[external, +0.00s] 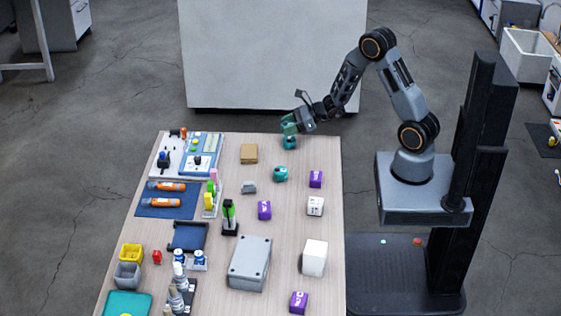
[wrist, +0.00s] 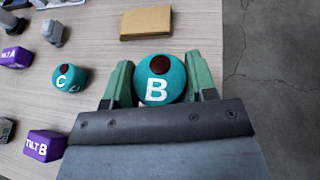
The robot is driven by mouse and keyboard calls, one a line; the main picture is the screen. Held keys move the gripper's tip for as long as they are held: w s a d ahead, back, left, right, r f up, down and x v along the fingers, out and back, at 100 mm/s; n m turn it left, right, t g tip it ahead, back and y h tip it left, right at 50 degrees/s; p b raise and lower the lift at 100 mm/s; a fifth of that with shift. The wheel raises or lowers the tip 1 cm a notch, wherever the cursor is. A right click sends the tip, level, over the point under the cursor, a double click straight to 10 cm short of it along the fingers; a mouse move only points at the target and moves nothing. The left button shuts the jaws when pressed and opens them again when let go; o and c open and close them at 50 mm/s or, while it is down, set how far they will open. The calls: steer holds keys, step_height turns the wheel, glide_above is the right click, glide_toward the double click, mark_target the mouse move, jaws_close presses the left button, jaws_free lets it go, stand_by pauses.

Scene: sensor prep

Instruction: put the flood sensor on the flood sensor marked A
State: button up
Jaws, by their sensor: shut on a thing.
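My gripper (external: 289,124) is over the far right part of the table. In the wrist view my gripper (wrist: 157,86) has its green fingers on either side of a round teal sensor marked B (wrist: 156,95), with a dark red spot on top, and is shut on it. In the external view a teal round shape (external: 290,143) shows just below the fingertips; I cannot tell whether it is sensor B or another one under it. A teal sensor marked C (wrist: 68,78) stands apart, also in the external view (external: 280,173). No letter A shows on any teal sensor.
A brown block (external: 249,154) lies left of my gripper. Purple boxes marked TILT A (wrist: 15,57) and TILT B (wrist: 45,146) stand nearby. A white cube (external: 315,206) and a grey box (external: 250,263) are nearer the front. The table's right edge is close.

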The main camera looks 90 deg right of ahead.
steer(key=shift+f, duration=1.4)
steer(key=shift+f, duration=0.2)
steer(key=o, duration=0.9)
steer(key=shift+r, duration=0.1)
steer(key=shift+o, duration=0.2)
